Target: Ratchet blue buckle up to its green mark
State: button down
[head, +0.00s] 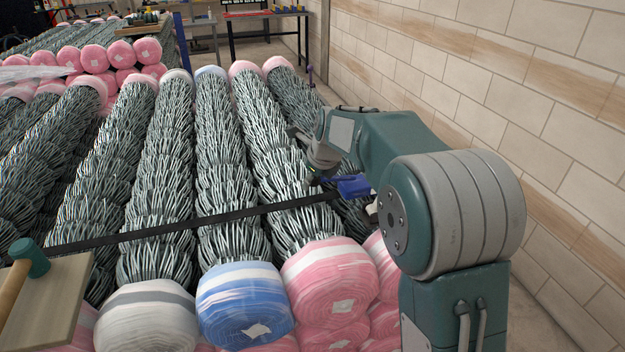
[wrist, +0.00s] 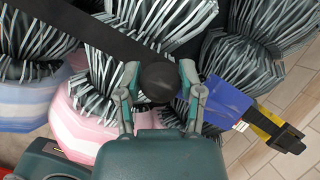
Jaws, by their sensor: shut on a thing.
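The blue buckle (head: 355,187) sits on a black strap (head: 215,219) at the right side of the bundled mesh rolls. In the wrist view the blue buckle (wrist: 228,104) lies just right of my gripper (wrist: 160,82), with a small pale label on its lower edge. My gripper (head: 320,172) is shut on a dark round knob (wrist: 158,82), one finger on each side. I cannot clearly see how the knob joins the buckle. I cannot make out a green mark in either view.
Wire mesh rolls (head: 220,170) with pink, white and blue wrapped ends fill the left and middle. A brick wall (head: 480,70) stands close on the right. A mallet (head: 28,260) lies on a board at the lower left. A yellow and black piece (wrist: 275,130) lies beyond the buckle.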

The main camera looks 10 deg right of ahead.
jog(key=shift+w+d+r+m+y, duration=0.1)
jog(key=shift+d+r+m+y, duration=0.1)
jog(key=shift+r+y, duration=0.35)
jog(key=shift+d+r+m+y, duration=0.1)
jog(key=shift+d+r+y, duration=0.1)
jog(key=shift+r+y, duration=0.3)
jog(key=r+y, duration=0.1)
jog(key=d+r+y, duration=0.1)
jog(key=y, duration=0.1)
jog(key=shift+w+d+r+m+g, duration=0.2)
jog(key=shift+d+r+m+g, duration=0.1)
jog(key=shift+r+m, duration=0.1)
jog(key=shift+w+d+r+m+y, duration=0.2)
jog(key=shift+d+r+y, duration=0.45)
jog(key=shift+y, duration=0.3)
jog(key=shift+w+d+r+m+y, duration=0.1)
jog(key=shift+d+r+m+y, duration=0.1)
jog(key=shift+d+r+y, duration=0.5)
jog(key=shift+f, duration=0.15)
jog(key=shift+d, duration=0.1)
jog(key=shift+c, duration=1.1)
grip_release()
jog(key=shift+d, duration=0.1)
